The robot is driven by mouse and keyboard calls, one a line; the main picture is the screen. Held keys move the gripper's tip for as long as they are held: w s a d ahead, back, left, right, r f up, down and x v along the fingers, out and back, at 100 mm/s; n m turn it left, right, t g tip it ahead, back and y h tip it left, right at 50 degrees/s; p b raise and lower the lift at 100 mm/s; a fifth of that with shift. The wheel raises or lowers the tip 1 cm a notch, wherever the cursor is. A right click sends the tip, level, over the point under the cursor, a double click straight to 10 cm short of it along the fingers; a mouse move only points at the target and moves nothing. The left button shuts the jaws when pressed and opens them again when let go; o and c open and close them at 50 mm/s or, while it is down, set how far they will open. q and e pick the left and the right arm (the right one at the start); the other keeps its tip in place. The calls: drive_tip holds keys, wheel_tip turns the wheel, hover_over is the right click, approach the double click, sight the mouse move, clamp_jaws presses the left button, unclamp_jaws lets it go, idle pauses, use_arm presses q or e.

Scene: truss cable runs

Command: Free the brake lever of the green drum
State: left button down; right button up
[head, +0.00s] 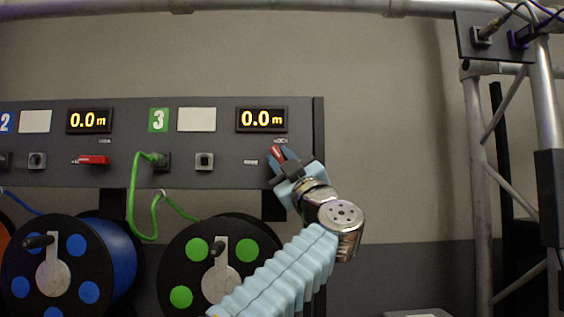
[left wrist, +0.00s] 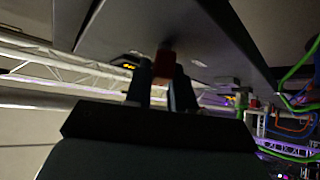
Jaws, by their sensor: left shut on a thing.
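The green drum (head: 181,297), a black reel with green discs, hangs below panel section 3. Its red brake lever (head: 276,150) is on the panel under the 0.0 m display. The lever points up towards the LOCK label, and the FREE label is to its left. My left gripper (head: 279,161) is at the panel, shut on this lever. The left wrist view shows the red lever (left wrist: 165,65) between the two dark fingers (left wrist: 162,88). The fingers partly hide the lever's base in the head view. My right gripper is in neither view.
The blue drum (head: 125,250) stands to the left; its red lever (head: 92,160) lies level by its FREE label. A green cable (head: 134,190) runs from a panel socket. Truss posts (head: 475,180) stand on the right. Bare wall separates them from the panel.

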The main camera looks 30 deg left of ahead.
use_arm(q)
drive_tip(key=shift+n+g, duration=0.4)
drive_tip(key=c, duration=1)
unclamp_jaws()
drive_tip(key=shift+c, duration=0.2)
drive_tip(key=shift+s+d+f+b, duration=0.15)
drive_tip(key=shift+d+f+b, duration=0.15)
drive_tip(key=b+v, duration=0.5)
drive_tip(key=v, duration=0.8)
drive_tip(key=shift+a, duration=0.1)
